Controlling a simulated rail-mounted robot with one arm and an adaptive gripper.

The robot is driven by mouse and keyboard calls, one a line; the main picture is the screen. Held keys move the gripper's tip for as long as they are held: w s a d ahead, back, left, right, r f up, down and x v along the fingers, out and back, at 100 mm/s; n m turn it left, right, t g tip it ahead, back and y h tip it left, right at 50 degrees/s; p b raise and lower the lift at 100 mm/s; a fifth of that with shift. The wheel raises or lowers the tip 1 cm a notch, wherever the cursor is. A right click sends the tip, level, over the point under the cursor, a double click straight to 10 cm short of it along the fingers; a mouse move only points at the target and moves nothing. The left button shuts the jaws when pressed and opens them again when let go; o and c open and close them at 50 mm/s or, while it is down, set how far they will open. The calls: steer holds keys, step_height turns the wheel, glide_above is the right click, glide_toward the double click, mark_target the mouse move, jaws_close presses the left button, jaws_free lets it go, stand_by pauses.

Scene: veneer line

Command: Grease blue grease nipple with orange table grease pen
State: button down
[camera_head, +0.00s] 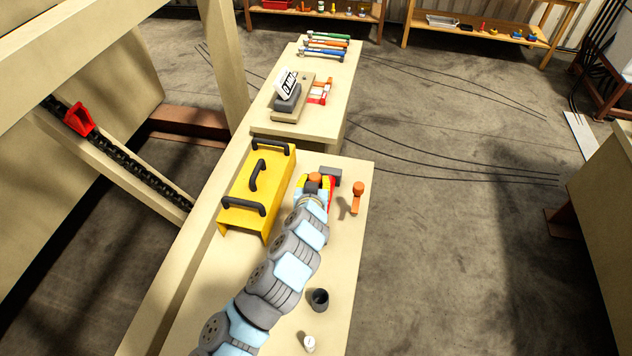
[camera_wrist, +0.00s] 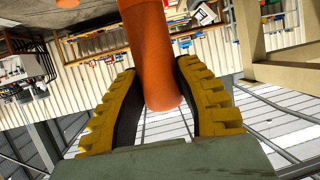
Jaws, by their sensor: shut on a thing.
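My gripper (camera_wrist: 160,95) is shut on an orange cylinder with a rounded end, which looks like the orange grease pen (camera_wrist: 156,50). Its yellow ribbed fingers sit on both sides of the pen in the wrist view. In the head view my gripper (camera_head: 315,183) is over the near table, right of a yellow cover, with a bit of the orange pen (camera_head: 316,177) showing. Another orange object (camera_head: 358,189) with a wide top stands apart to its right. I cannot make out the blue grease nipple in either view.
The yellow cover (camera_head: 240,190) with black handles stands left of my gripper. A dark box (camera_head: 330,174) is close beyond it. A dark cup (camera_head: 319,299) and a small white item (camera_head: 309,343) stand nearer on the table. The farther table (camera_head: 270,122) holds a sign and several hammers.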

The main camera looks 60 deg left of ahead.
steer(key=shift+f+b, duration=1.7)
steer(key=shift+f, duration=1.2)
steer(key=shift+f+b, duration=0.7)
steer(key=shift+f, duration=0.45)
steer(key=shift+r+p, duration=0.5)
steer(key=shift+r, duration=0.05)
stand_by(1.5)
